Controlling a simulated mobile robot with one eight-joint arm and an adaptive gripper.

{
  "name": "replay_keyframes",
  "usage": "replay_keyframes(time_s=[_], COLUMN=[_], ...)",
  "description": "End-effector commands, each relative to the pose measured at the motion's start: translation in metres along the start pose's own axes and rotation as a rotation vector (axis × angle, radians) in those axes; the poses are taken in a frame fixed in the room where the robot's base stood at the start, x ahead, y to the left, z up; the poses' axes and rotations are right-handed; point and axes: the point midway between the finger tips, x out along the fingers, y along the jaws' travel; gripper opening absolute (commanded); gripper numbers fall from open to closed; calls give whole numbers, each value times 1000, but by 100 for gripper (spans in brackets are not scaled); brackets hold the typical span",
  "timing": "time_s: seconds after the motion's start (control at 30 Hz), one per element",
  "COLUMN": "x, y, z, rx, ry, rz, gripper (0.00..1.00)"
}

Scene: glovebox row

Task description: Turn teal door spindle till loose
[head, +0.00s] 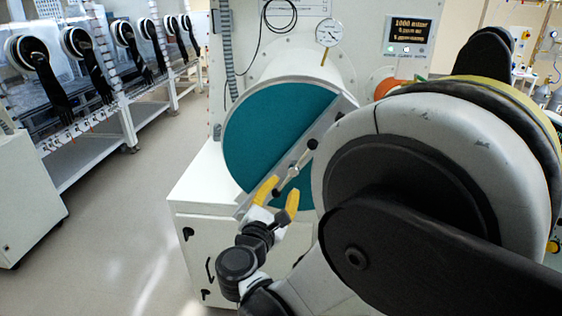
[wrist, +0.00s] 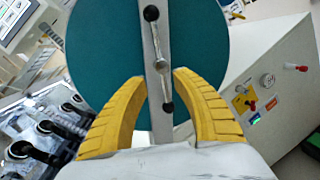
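The round teal door (head: 262,130) closes the end of a white cylinder, and a flat metal bar (head: 325,126) crosses it diagonally. On the bar sits the spindle handle (head: 294,170), a short silver crossbar with a black knob at each end. It also shows in the wrist view (wrist: 160,64), standing nearly upright along the bar over the teal door (wrist: 100,45). My gripper (head: 282,187) has yellow fingers spread apart. In the wrist view, my gripper (wrist: 160,77) has the handle's lower knob between its fingers, with a visible gap on each side. Depth to the knob is unclear.
A white cabinet (head: 190,215) stands below the cylinder. A dial gauge (head: 329,33) and a lit display (head: 408,30) are above it. A row of gloveboxes with black gloves (head: 98,60) lines the left. The floor (head: 120,200) between is clear. My arm covers the right side.

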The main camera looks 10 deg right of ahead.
Motion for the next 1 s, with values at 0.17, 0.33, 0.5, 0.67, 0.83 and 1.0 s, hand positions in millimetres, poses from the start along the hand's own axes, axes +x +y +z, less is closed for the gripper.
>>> replay_keyframes(time_s=[0.17, 0.33, 0.5, 0.67, 0.83, 1.0], x=[35, 68, 90, 98, 98, 98], y=[-3, -3, -2, -1, -1, -1], z=[-1, -1, -1, 0, 0, 0], rx=[2, 3, 4, 4, 5, 5], ry=[-1, 0, 1, 2, 2, 2], rz=[-6, -5, -5, -3, -2, -3], gripper=[33, 33, 33, 33, 33, 2])
